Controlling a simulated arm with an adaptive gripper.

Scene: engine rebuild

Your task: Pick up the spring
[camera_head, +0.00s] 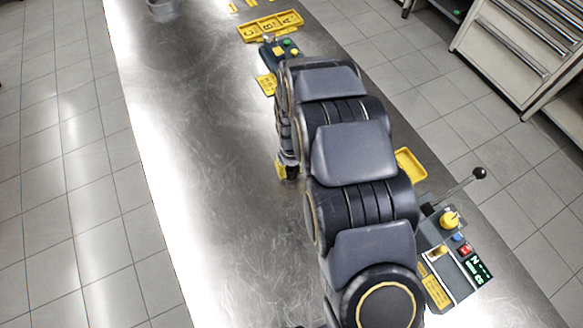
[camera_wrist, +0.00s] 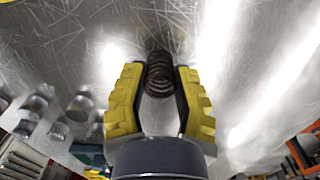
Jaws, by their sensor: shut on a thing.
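The spring (camera_wrist: 160,77) is a dark, brownish metal coil. In the wrist view it stands out between the two yellow ribbed fingers of my gripper (camera_wrist: 159,70), near their tips. The fingers are closed on its sides, and its far end reaches past the tips. In the head view my gripper (camera_head: 284,170) is low over the middle of the steel bench, mostly hidden behind my arm. The spring cannot be made out there for certain; a small dark shape shows beside the yellow fingertip. I cannot tell whether the spring touches the bench.
The steel bench (camera_head: 225,200) is bare left of my arm. A yellow lettered tray (camera_head: 270,26) lies at the far end, near a small button fixture (camera_head: 284,50). A control station (camera_head: 455,255) with a lever stands at the right edge.

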